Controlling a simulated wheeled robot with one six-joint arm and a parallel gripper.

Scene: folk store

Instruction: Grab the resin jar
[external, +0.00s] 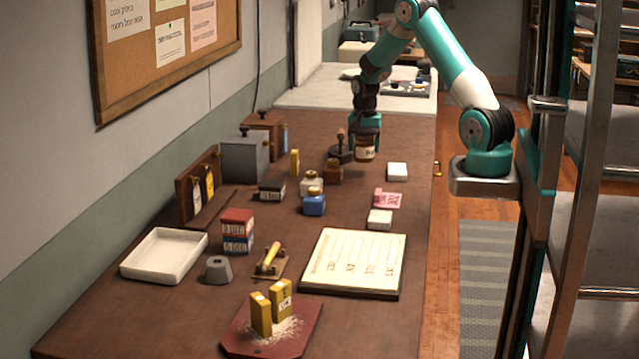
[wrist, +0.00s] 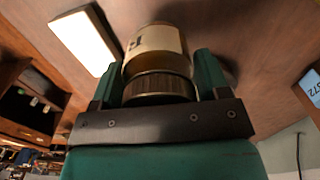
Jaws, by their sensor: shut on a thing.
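The resin jar (external: 365,150) is a small brown jar with a pale label. My gripper (external: 366,129) is shut on it and points down over the far part of the brown table. In the wrist view the jar (wrist: 155,52) sits between the two green fingers of my gripper (wrist: 158,88), its ribbed dark lid (wrist: 158,86) nearest the palm. The jar seems to hang a little above the table top; the exact gap is hard to tell.
A dark stamp-like object (external: 341,151) stands just left of the jar. A metal rack (external: 575,200) stands right.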

